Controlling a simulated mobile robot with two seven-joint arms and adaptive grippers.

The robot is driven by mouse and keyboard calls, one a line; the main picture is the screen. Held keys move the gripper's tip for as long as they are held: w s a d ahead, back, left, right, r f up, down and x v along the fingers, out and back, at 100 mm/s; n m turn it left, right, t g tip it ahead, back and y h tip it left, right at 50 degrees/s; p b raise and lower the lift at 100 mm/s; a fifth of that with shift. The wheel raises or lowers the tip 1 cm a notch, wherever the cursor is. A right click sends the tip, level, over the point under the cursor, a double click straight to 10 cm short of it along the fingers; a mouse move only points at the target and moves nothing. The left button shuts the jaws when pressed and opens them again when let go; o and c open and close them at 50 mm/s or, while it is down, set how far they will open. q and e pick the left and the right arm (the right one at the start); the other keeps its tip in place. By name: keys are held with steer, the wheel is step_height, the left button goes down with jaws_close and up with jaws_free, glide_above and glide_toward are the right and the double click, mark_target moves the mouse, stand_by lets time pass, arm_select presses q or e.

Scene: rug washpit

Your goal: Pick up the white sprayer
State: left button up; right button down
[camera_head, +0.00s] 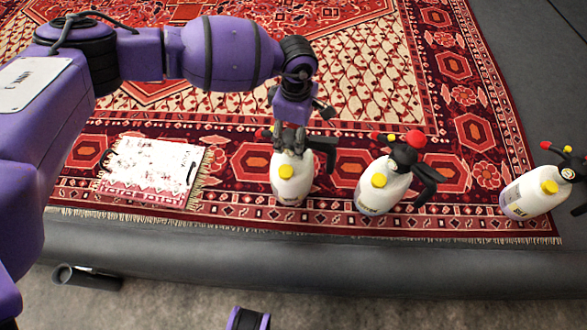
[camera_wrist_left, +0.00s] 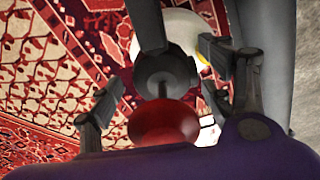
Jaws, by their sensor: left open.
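Three white sprayers with black pump tops and yellow caps show in the head view: one under my left gripper (camera_head: 290,140), a middle sprayer (camera_head: 378,187) with a red knob, and a right sprayer (camera_head: 530,195). The left-hand sprayer (camera_head: 290,184) stands upright on the rug, and my gripper hides much of its top. In the left wrist view, its red knob (camera_wrist_left: 165,122) and black neck lie between the spread fingers of my left gripper (camera_wrist_left: 158,100). The fingers are open, and gaps show on both sides of the knob.
A patterned red rug (camera_head: 460,95) covers the dark grey platform (camera_head: 330,270). A small white-stained mat (camera_head: 150,168) lies left of the sprayers. A dark tube (camera_head: 88,277) lies on the floor below the platform edge. The middle sprayer stands close beside the left-hand one.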

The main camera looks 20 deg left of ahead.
arm_select(q)
steer(key=shift+r, duration=0.1)
steer(key=shift+c, duration=0.5)
steer(key=c, duration=1.4)
jaws_close()
steer(key=shift+w+r, duration=0.1)
arm_select(e)
steer(key=shift+w, duration=0.15)
arm_select(q)
steer(key=shift+r, duration=0.1)
